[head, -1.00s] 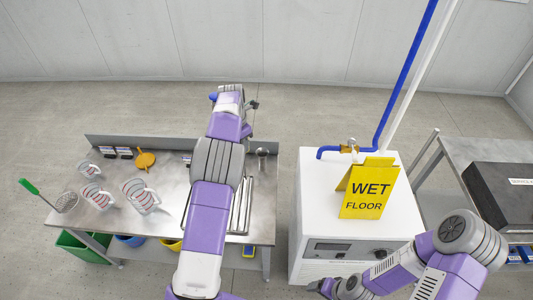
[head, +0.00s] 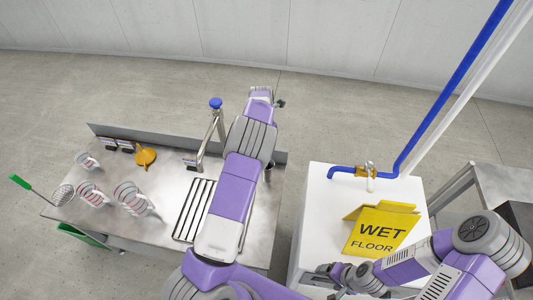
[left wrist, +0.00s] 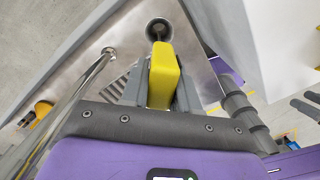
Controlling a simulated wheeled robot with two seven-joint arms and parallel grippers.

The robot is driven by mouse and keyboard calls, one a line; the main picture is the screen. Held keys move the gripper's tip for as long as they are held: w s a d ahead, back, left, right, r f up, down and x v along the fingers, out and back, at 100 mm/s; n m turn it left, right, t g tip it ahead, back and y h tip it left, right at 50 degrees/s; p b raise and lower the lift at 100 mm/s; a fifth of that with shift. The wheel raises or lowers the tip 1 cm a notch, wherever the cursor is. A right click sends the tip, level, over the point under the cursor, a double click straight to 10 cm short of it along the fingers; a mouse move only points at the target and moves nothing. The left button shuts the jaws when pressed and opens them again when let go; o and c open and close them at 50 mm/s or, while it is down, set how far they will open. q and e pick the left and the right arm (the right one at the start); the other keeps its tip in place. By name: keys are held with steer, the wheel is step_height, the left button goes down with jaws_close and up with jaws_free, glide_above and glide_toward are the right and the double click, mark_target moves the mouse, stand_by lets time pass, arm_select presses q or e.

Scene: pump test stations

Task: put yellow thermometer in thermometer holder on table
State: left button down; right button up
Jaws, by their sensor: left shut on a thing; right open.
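The yellow thermometer (left wrist: 163,70) shows in the left wrist view, its block-like body between the grey fingers of my left gripper (left wrist: 160,92), which is shut on it. A round metal cup with a dark opening, apparently the thermometer holder (left wrist: 146,24), lies just beyond the thermometer's far end. The two overlap in this view; I cannot tell whether the tip is inside. My right gripper (head: 324,272) is open and empty beside the white cabinet's front left edge.
The steel table (head: 150,222) bears measuring jugs (head: 132,198), a strainer with a green handle (head: 62,194), an orange funnel (head: 145,157), a rack (head: 194,210) and a tap (head: 213,130). A yellow wet-floor sign (head: 380,230) stands on the white cabinet (head: 325,205).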

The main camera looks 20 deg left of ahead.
arm_select(q)
step_height(320, 180, down, 9)
stand_by(0.4)
steer(key=c, duration=0.8)
jaws_free()
steer(key=shift+w+f, duration=0.1)
steer(key=shift+c, duration=0.2)
